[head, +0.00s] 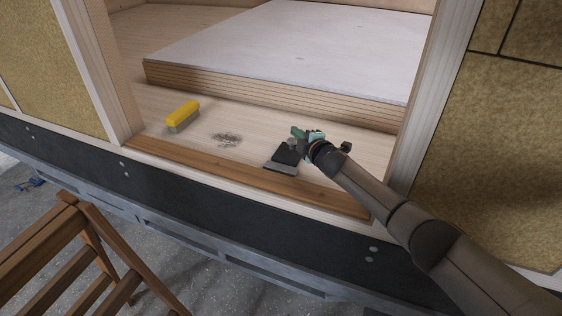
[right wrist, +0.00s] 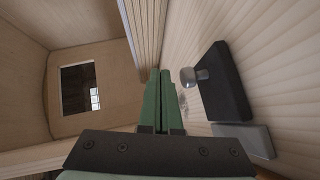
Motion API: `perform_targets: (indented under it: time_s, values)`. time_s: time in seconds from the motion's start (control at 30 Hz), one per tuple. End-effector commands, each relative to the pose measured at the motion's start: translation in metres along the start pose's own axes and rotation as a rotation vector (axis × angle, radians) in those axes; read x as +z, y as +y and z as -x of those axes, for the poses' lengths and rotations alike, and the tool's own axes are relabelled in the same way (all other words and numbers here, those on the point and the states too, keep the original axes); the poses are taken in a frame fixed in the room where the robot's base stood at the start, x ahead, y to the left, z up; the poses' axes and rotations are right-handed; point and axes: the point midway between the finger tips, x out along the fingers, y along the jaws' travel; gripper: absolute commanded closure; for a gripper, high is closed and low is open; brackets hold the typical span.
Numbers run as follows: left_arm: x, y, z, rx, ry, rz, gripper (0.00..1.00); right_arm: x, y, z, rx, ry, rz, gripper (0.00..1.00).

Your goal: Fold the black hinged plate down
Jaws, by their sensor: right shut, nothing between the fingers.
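The black hinged plate (head: 287,155) is on the pale wooden floor just inside the doorway, with a grey plate (head: 279,169) along its near edge. My left gripper is not in view.
A yellow brush (head: 182,114) and a patch of dark debris (head: 226,139) lie on the floor to the left. A brown wooden sill (head: 240,177) runs along the front. A thick layered panel (head: 270,82) lies behind. Door posts flank the opening; a wooden chair (head: 70,245) stands at lower left.

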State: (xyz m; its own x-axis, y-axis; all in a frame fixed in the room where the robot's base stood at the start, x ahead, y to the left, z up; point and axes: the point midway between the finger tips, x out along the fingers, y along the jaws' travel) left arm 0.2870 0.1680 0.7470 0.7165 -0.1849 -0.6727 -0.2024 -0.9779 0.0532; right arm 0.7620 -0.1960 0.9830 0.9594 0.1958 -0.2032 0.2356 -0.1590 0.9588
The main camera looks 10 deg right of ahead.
Motion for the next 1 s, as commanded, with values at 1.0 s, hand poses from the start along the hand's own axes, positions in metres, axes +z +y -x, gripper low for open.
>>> perform_targets:
  time_s: [1.0]
  values:
    - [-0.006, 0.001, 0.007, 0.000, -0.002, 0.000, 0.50, 0.004, -0.002, -0.013, -0.059, 0.002, -0.059, 1.00]
